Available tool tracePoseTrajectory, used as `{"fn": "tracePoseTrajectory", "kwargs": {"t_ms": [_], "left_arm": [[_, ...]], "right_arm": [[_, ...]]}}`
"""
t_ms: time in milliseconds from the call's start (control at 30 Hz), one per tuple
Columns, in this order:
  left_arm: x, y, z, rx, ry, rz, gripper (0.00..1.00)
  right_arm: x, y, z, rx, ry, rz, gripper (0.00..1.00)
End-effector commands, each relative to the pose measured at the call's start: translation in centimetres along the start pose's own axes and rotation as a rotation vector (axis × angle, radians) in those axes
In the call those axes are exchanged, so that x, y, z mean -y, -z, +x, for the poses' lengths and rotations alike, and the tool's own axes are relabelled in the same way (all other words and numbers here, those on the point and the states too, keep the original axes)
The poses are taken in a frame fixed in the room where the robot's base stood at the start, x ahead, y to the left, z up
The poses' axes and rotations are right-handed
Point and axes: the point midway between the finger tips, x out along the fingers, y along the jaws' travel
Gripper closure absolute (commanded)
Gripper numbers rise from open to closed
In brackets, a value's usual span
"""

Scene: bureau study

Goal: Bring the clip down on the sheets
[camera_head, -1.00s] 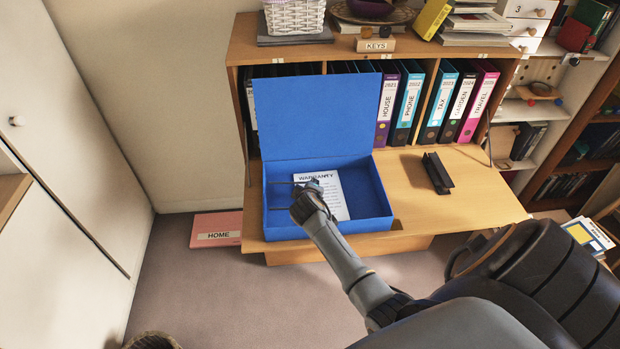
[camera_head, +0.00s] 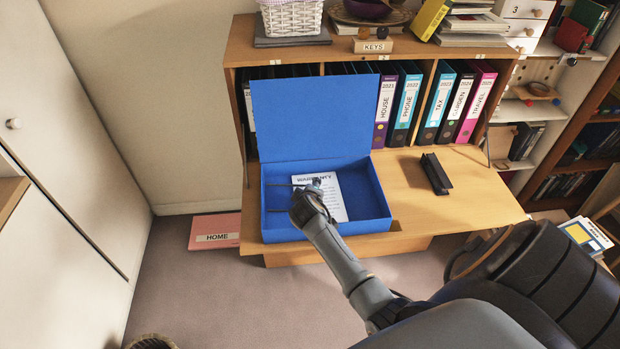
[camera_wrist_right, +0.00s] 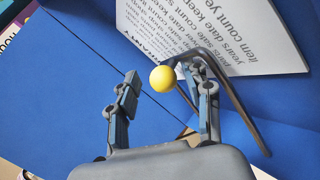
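The sheets (camera_head: 333,197), headed WARRANTY, lie in the open blue box file (camera_head: 367,187) on the desk flap. They also show at the top of the right wrist view (camera_wrist_right: 215,35). The clip (camera_wrist_right: 243,110) is a dark bent bar with a yellow ball knob (camera_wrist_right: 163,78), beside the sheets in that view. In the head view a dark bar of it (camera_head: 279,185) shows left of my right gripper (camera_head: 314,187). My right gripper is in the box over the lower left of the sheets. Its fingers are apart, with the knob just ahead of the gap, nearer the right finger. My left gripper is out of view.
The box's lid (camera_head: 308,118) stands upright at the back, before a row of binders (camera_head: 440,105). A black object (camera_head: 436,174) lies on the flap right of the box. A dark chair (camera_head: 540,285) stands at the lower right. A pink HOME file (camera_head: 214,231) lies on the floor.

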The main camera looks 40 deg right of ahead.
Motion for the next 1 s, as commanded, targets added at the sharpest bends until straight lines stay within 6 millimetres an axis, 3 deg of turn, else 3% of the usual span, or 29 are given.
{"fn": "tracePoseTrajectory", "kwargs": {"t_ms": [600,1000], "left_arm": [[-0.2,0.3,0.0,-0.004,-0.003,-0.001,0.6],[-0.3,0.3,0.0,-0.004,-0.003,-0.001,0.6]], "right_arm": [[0.1,0.0,-10.5,-0.001,0.0,0.0,0.51],[0.1,0.0,-11.4,0.0,0.001,0.0,0.51]]}}
